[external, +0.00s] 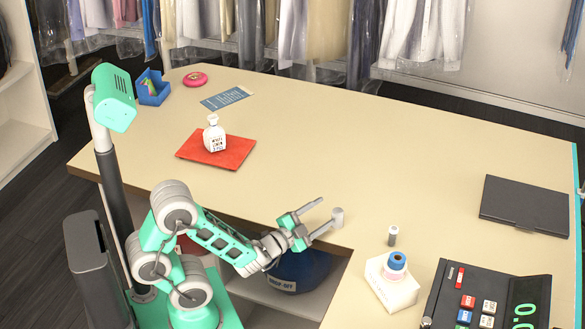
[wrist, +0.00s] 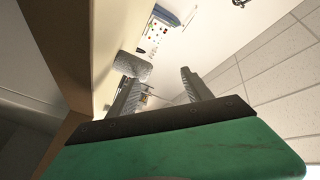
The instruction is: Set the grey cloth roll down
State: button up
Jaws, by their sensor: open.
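The grey cloth roll (external: 337,213) appears to stand upright near the front edge of the counter (external: 300,160). My gripper (external: 322,212) is open at that edge, its two fingers spread apart. The roll is by the tip of the lower finger in the external view. In the wrist view the roll (wrist: 132,67) shows a pale grey weave, just beyond the tip of the left finger and not clasped. I cannot tell whether that finger touches it.
A black register (external: 480,302) and dark flat case (external: 524,204) lie further right. The middle of the counter is clear.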

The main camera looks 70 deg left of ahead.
aim_at(342, 210)
jog(key=m, duration=0.4)
jog(key=shift+d+r+m+h+p, duration=0.2)
jog(key=shift+m+h+p, duration=0.1)
jog(key=shift+m+p, duration=0.1)
jog(key=m, duration=0.3)
jog(key=shift+f+m, duration=0.3)
jog(key=shift+f, duration=0.05)
jog(key=m, duration=0.4)
jog(key=shift+w+f, duration=0.25)
jog(key=shift+f, duration=0.1)
jog(key=m, duration=0.3)
jog(key=shift+w+f+m+g+p, duration=0.15)
jog(key=shift+f+m+g+p, duration=0.15)
jog(key=shift+p, duration=0.1)
jog(key=m, duration=0.3)
jog(key=shift+w+d+f+m, duration=0.1)
jog(key=shift+w+f+m, duration=0.1)
jog(key=shift+m, duration=0.1)
jog(key=m, duration=0.4)
jog(key=m+p, duration=0.1)
jog(key=m, duration=0.1)
jog(key=shift+w+d+f, duration=0.15)
jog(key=shift+w, duration=0.1)
jog(key=p+x, duration=0.4)
jog(key=x, duration=0.3)
jog(key=shift+w+a, duration=0.2)
jog(key=shift+w, duration=0.15)
grip_shut()
